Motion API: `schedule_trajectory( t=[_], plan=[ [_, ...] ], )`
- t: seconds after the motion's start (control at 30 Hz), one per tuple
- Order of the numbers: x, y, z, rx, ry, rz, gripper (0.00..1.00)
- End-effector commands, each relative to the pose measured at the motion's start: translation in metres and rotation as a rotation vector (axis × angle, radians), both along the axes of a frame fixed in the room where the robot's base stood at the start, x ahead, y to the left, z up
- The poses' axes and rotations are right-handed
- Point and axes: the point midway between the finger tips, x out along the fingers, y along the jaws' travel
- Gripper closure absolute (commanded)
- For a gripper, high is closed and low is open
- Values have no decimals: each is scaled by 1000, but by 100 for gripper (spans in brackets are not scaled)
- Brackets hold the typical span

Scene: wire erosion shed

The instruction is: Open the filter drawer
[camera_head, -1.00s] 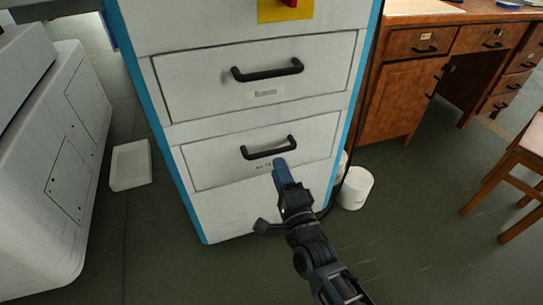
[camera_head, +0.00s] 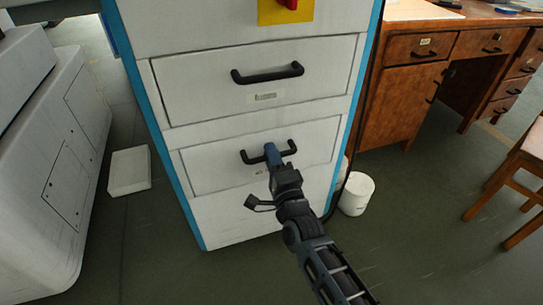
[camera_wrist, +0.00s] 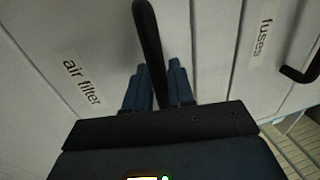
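The filter drawer (camera_head: 212,168) is the lower drawer of the white cabinet. Its front looks flush with the cabinet. In the wrist view its label (camera_wrist: 82,80) reads "air filter". Its black bar handle (camera_head: 288,150) also shows in the wrist view (camera_wrist: 149,40). My gripper (camera_head: 272,150) is at the middle of this handle; in the wrist view its blue fingers (camera_wrist: 158,75) stand one on each side of the bar. A narrow gap shows beside the right finger, so the fingers look open around the bar. The bar's lower part is hidden by the gripper.
The upper drawer (camera_head: 200,90), labelled "fuses" (camera_wrist: 263,38) in the wrist view, is closed above. A white bucket (camera_head: 356,194) stands right of the cabinet, a white box (camera_head: 129,171) to its left. A wooden desk (camera_head: 400,105) and chair (camera_head: 525,165) are at right.

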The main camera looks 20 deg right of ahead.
Motion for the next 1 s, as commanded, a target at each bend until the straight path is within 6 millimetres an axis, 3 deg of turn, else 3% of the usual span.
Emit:
schedule_trajectory(
  t=[0.23, 0.77, 1.0],
  plan=[
    [0, 0, 0, 0, 0, 0, 100],
    [-3, 0, 0, 0, 1, 0, 100],
    [-25, 0, -1, -1, 3, 0, 100]
  ],
)
